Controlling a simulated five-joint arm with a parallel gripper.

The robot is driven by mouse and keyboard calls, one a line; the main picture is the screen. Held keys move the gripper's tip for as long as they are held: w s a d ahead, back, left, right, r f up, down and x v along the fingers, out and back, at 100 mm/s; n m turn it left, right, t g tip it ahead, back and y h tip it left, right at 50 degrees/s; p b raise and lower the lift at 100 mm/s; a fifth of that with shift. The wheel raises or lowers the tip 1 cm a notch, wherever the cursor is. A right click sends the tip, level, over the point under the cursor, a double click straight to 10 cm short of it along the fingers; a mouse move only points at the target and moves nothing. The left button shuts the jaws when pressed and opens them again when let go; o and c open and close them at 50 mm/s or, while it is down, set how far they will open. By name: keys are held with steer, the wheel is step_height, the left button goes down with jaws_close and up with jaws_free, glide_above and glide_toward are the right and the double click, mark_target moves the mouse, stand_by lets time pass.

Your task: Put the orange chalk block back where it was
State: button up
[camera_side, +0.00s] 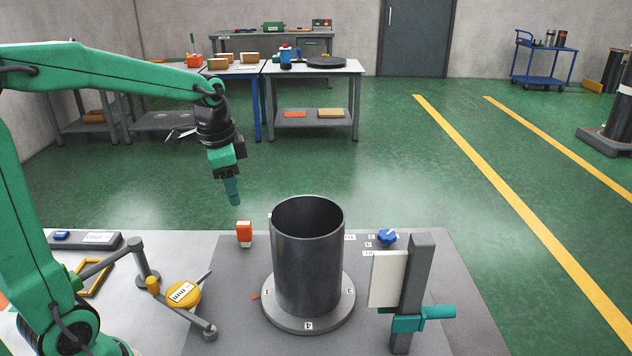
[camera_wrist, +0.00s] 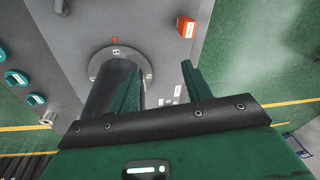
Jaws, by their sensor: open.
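The orange chalk block (camera_side: 244,233) with a white label stands upright on the grey plate (camera_side: 225,290), near its back left edge. It also shows in the wrist view (camera_wrist: 187,27), near the top and close to the plate's edge. My gripper (camera_side: 233,194) is in the air above and slightly left of the block, apart from it, with its fingers pointing down. In the wrist view its two teal fingers (camera_wrist: 161,85) are spread, with nothing held between them. The dark flanged cylinder (camera_side: 308,258) stands upright on the plate, right of the block.
A grey post (camera_side: 414,290) with a pale panel and teal clamp stands at the right. A blue knob (camera_side: 387,237) and small white numbered tags lie behind the cylinder. A yellow dial gauge (camera_side: 183,293) on a jointed arm is at the left. A small orange pointer (camera_side: 255,297) is beside the flange.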

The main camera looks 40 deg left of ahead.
steer(key=s+d+r+n+t, duration=0.1)
steer(key=s+d+n, duration=0.2)
steer(key=s, duration=0.4)
steer(key=s+d+n+t, duration=0.2)
steer(key=s+d+n, duration=0.1)
steer(key=s+d, duration=0.2)
steer(key=shift+s+d+r+t, duration=0.3)
steer(key=shift+s+r, duration=0.1)
steer(key=shift+s, duration=0.6)
